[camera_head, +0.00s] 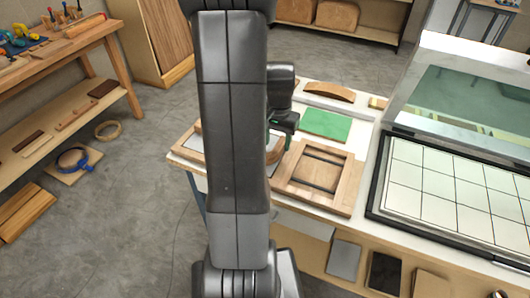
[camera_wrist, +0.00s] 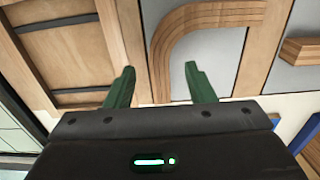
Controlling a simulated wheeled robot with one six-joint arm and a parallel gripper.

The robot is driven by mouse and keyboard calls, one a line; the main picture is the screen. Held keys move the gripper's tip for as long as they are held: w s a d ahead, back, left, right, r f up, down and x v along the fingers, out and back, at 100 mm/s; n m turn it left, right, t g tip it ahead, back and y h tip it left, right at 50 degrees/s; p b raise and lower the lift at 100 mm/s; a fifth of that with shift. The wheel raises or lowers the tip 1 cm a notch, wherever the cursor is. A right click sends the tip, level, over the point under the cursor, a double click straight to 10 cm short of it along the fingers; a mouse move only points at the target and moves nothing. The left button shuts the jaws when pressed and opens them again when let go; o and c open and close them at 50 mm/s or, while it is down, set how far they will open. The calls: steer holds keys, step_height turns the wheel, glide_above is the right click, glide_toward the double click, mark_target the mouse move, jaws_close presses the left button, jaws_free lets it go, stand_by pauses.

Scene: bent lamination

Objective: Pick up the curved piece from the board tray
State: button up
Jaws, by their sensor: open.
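The curved piece (camera_wrist: 211,22), a bent strip of layered light wood, lies on the grey base of the board tray (camera_wrist: 124,42) in the wrist view. Its near leg sits just beyond my fingertips, and its far end runs out of the picture or into the tray's far side. My gripper (camera_wrist: 160,78) is open and empty, its green fingers apart, with the leg's end roughly between them in the picture; I cannot tell the height gap. In the head view my gripper (camera_head: 283,135) is over the tray (camera_head: 187,157), and my arm hides much of it.
A wooden frame with dark bars (camera_head: 318,174) stands right of the tray. Behind it are a green sheet (camera_head: 325,125) and another arched wooden piece (camera_head: 330,91). A black-edged gridded panel (camera_head: 445,190) fills the right. Another wooden piece (camera_wrist: 305,51) lies at the wrist view's right.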

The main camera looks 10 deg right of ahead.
steer(key=shift+f, duration=1.2)
jaws_close()
